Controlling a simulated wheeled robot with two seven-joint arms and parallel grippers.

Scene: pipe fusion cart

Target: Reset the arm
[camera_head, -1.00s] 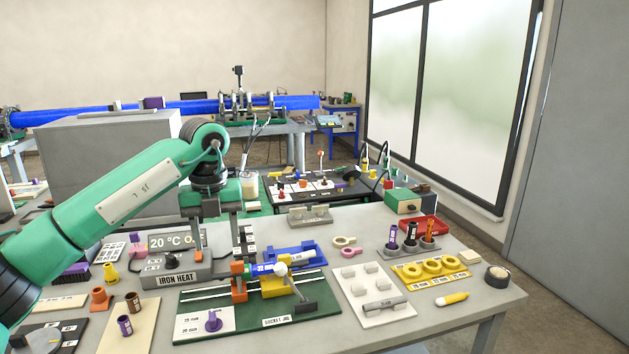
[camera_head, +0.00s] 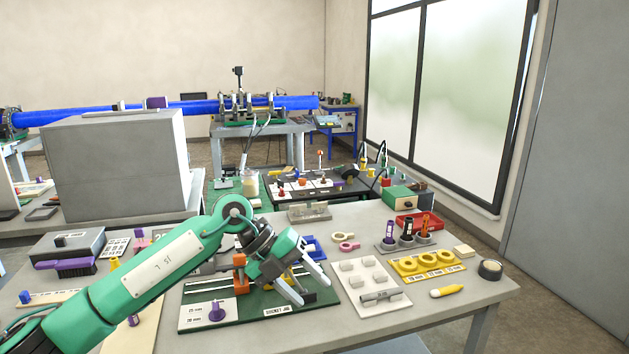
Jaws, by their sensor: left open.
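My left arm comes in from the left, green with dark joints. My left gripper (camera_head: 308,287) is open, its two pale fingers apart, over the right part of the green socket jig board (camera_head: 250,315). I see nothing between the fingers. The gripper hides part of the jig and most of the iron heat box behind it. An orange clamp block (camera_head: 240,274) and a purple knob (camera_head: 216,311) show on the board. My right gripper is not in view.
Right of the jig lies a white board (camera_head: 372,290) with pale blocks and a grey cylinder. Beyond it are a yellow ring tray (camera_head: 428,264), a grey holder with dark tools (camera_head: 407,243), a red tray (camera_head: 420,222) and a tape roll (camera_head: 490,270). A large grey box (camera_head: 120,165) stands behind.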

